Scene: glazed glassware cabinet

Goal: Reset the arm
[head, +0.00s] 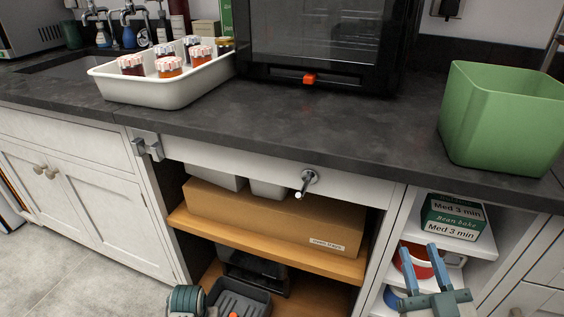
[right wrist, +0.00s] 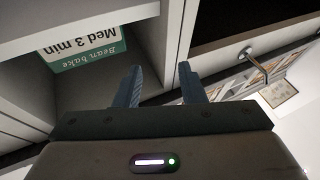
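My right gripper (head: 419,250) is at the lower right of the head view, in front of the narrow open shelves right of the counter's wide bay. Its two blue fingers stand apart with nothing between them. The right wrist view also shows the gripper (right wrist: 161,72) open and empty, with a gap between its fingertips. A green and white box marked "Bean bake, Med 3 min" (head: 453,220) stands on the upper narrow shelf beyond it. The box shows upside down in the right wrist view (right wrist: 85,48), apart from the fingers. My left gripper is not in view.
A green bin (head: 502,118) stands on the dark counter (head: 300,128) at right. A white tray (head: 150,92) of several jars is at left, beside a black glass-fronted appliance (head: 318,45). A metal handle (head: 306,182) juts from the counter front. A red-and-white container (head: 418,264) is behind the fingers.

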